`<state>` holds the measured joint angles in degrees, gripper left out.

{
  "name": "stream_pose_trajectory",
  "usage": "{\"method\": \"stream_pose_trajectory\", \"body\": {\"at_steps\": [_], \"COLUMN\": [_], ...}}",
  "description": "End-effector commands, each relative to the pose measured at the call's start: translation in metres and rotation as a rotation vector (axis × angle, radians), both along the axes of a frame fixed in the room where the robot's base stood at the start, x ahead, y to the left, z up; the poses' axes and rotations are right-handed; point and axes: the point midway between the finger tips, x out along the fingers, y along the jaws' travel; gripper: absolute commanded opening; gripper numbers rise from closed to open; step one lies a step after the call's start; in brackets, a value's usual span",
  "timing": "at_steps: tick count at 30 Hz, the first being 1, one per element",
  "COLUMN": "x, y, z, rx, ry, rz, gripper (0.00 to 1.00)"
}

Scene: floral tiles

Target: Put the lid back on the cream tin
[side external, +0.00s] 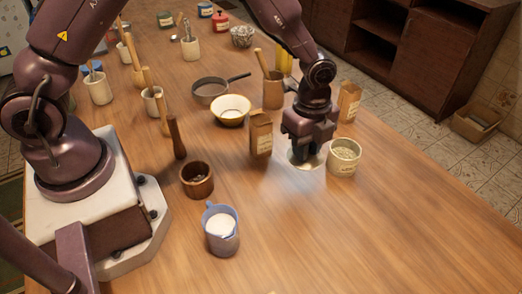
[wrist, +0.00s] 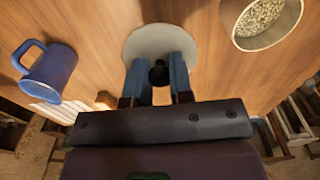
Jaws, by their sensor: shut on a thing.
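The cream tin (side external: 344,163) stands open beside my gripper, on its right in the side view, with pale grains inside. In the wrist view the tin (wrist: 262,42) is at the top right. The round cream lid (side external: 302,163) lies flat under my gripper (side external: 305,150), left of the tin and apart from it. In the wrist view my two blue fingers (wrist: 158,68) are shut on the lid's dark knob, above the pale disc of the lid (wrist: 155,38). I cannot tell whether the lid touches the table.
A brown carton (side external: 261,138) stands just left of my gripper, and another carton (side external: 349,102) stands behind the tin. A wooden utensil holder (side external: 273,92) and a cream bowl (side external: 231,110) are farther back. A blue mug (side external: 220,236) is at front left. The right front table is clear.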

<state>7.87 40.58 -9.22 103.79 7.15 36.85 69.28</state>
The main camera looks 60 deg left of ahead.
Motion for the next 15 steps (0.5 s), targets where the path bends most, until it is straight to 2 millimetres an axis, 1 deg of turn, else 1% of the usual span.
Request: {"method": "stream_pose_trajectory", "body": {"at_steps": [1, 6, 10, 12, 15], "x": [0.019, 0.071, 0.101, 0.112, 0.123], "y": [-0.002, -0.006, -0.006, -0.005, -0.005], "z": [-0.002, 0.001, 0.01, 0.018, 0.031], "rx": [-0.001, 0.004, 0.008, 0.011, 0.015], "ry": [-0.005, -0.018, -0.031, -0.037, -0.048], "rz": [-0.001, -0.016, -0.028, -0.035, -0.046], "gripper": [0.0, 0.0, 0.0, 0.0, 0.0]}}
